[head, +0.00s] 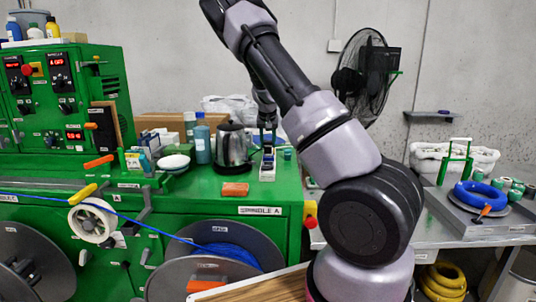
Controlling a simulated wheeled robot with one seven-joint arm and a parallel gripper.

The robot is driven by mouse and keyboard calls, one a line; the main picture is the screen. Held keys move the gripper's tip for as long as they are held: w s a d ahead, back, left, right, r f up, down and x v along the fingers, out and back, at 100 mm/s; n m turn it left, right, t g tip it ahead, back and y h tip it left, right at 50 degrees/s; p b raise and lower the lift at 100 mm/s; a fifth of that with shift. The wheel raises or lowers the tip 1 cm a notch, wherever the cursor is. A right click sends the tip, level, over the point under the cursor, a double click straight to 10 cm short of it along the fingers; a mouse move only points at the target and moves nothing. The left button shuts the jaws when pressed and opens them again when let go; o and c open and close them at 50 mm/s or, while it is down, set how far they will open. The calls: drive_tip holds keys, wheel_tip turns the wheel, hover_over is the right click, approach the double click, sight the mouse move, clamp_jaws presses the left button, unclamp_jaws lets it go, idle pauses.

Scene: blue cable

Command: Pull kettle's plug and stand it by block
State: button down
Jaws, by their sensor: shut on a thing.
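The kettle (233,146), silver with a dark handle, stands on the green bench top. My gripper (268,144) is just right of it, pointing down over a small white upright block (267,170) with a dark top part. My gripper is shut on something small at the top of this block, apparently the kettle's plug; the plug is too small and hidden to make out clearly. I cannot tell whether the plug is in the block or clear of it. The kettle's cord is not distinguishable.
An orange block (235,189) lies in front of the kettle. A small teal item (287,154) is right of my gripper. The bench's front edge is close.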

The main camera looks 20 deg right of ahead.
sight(268, 141)
drive_tip(key=shift+r, duration=2.25)
drive_tip(key=shift+r, duration=1.85)
